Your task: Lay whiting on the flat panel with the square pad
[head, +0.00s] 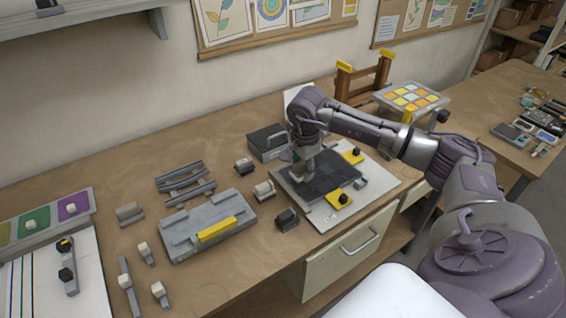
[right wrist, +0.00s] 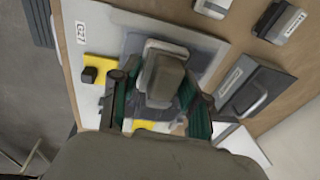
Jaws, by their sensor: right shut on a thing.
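The flat panel (head: 335,178) is a dark grey sheet on a white board, with yellow clamps (head: 339,200) (head: 352,156) at its edges. My right gripper (head: 303,172) is over the panel's left part, pointing down. In the right wrist view its green-sided fingers (right wrist: 158,100) are shut on the grey handle of the square pad (right wrist: 165,75). The pad has a pale, square base and lies over the dark panel (right wrist: 136,46). I cannot tell whether the pad touches the panel. In the head view the arm and gripper mostly hide the pad. My left gripper is out of view.
A dark box with a handle (head: 267,142) stands just behind the panel's board. Several small blocks (head: 287,218) stand to its left, beside a grey tray with a yellow bar (head: 207,226). A colored-tile panel (head: 411,97) stands at the back right.

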